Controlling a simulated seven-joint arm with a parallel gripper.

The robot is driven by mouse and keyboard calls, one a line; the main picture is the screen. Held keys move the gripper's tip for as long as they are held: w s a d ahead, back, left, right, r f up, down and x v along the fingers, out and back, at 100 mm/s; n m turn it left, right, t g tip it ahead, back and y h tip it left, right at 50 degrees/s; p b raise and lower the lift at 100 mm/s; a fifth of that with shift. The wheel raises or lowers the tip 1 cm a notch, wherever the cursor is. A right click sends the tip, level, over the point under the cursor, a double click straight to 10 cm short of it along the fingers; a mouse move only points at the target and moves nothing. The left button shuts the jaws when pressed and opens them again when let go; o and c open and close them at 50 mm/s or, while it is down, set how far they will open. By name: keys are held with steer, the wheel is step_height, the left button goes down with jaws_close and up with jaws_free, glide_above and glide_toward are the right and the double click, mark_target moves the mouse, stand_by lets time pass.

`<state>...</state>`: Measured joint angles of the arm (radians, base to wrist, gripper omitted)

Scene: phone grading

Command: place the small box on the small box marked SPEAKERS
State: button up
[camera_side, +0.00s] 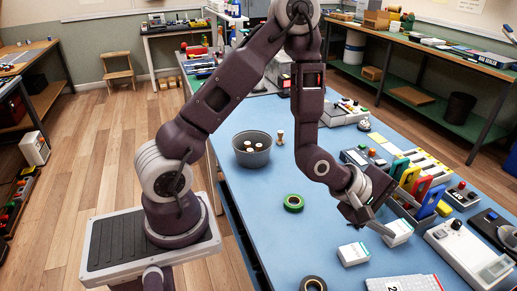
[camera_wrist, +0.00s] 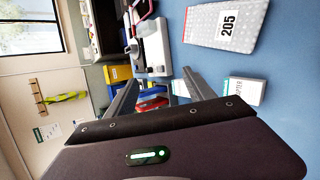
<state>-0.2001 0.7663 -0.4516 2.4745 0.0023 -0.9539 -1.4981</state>
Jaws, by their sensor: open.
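Two small white boxes with teal edges are on the blue bench. One box (camera_side: 353,254) stands nearer the front; in the wrist view it appears to be the box (camera_wrist: 246,91) right of the fingers, its print too small to read. The other box (camera_side: 398,232) is close to my gripper (camera_side: 405,219), beside the lower finger. In the wrist view this box (camera_wrist: 180,88) shows partly, next to the right finger of my gripper (camera_wrist: 160,77), which hides some of it. My gripper is open, its fingers apart, with nothing clamped. I cannot tell which box is marked SPEAKERS.
A grey patterned packet marked 205 (camera_wrist: 227,24) lies near the front edge. A white device (camera_side: 466,255) is to the right. Upright coloured holders (camera_side: 426,193) stand just behind my gripper. Green tape (camera_side: 293,203) and a grey bowl (camera_side: 252,153) are left; bench between is clear.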

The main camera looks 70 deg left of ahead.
steer(key=s+a+r+m+g+y, duration=0.1)
steer(key=s+a+r+m, duration=0.1)
steer(key=r+m, duration=0.2)
steer(key=s+a+r+m+y, duration=0.1)
steer(key=s+a+r+m, duration=0.1)
steer(key=s+r+m, duration=0.15)
steer(key=s+a+r+m+g, duration=0.1)
steer(key=s+a+r+m, duration=0.1)
steer(key=s, duration=0.5)
steer(key=s+a+r+m+g+y, duration=0.1)
steer(key=s+r+m, duration=0.3)
steer(key=s, duration=0.4)
steer(key=s+a+r+m+g, duration=0.1)
steer(key=s+a+r+m, duration=0.2)
steer(key=s, duration=0.4)
steer(key=shift+s+a+r+m+y, duration=0.25)
steer(key=shift+r+m+y, duration=0.1)
steer(key=shift+m+y, duration=0.1)
